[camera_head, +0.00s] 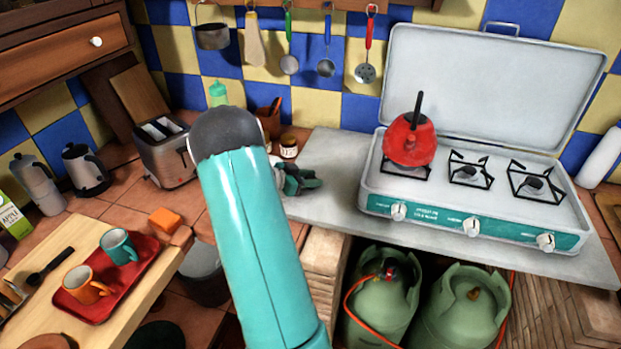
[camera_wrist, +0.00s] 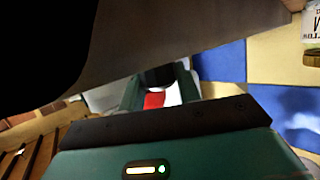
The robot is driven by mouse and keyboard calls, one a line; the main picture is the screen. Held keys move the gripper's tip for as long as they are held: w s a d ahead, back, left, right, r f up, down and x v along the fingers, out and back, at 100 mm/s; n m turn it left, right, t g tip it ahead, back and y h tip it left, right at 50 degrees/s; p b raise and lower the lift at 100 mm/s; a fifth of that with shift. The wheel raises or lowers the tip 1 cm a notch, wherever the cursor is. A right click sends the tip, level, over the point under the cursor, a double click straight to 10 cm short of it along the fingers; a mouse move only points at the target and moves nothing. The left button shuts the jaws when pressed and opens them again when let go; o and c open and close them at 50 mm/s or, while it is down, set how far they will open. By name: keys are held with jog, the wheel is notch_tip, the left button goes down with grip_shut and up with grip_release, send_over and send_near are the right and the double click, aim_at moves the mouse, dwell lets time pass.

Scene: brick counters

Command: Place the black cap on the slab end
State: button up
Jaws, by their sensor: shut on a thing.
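My gripper (camera_head: 298,179) is low over the left end of the grey slab (camera_head: 330,150), partly hidden behind my teal arm in the head view. In the wrist view my gripper (camera_wrist: 158,88) is shut on a small dark thing, which looks like the black cap (camera_wrist: 157,76). A red patch and a white patch show just below it between the fingers. The cap cannot be made out in the head view. I cannot tell whether it touches the slab.
A white camping stove (camera_head: 480,190) with a red kettle (camera_head: 409,139) stands on the slab to the right. A small dark-lidded jar (camera_head: 289,147) and a brown utensil pot (camera_head: 269,122) are behind my gripper. A toaster (camera_head: 166,153) stands left. Green gas bottles (camera_head: 383,310) are below.

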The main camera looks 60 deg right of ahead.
jog(key=o, duration=0.9)
jog(key=shift+s+a+f, duration=0.1)
jog(key=shift+a+f, duration=0.05)
jog(key=shift+f, duration=0.5)
jog(key=shift+o, duration=0.2)
jog(key=shift+r, duration=0.4)
jog(key=v, duration=1.2)
jog(key=shift+w+r, duration=0.2)
jog(key=shift+r, duration=0.2)
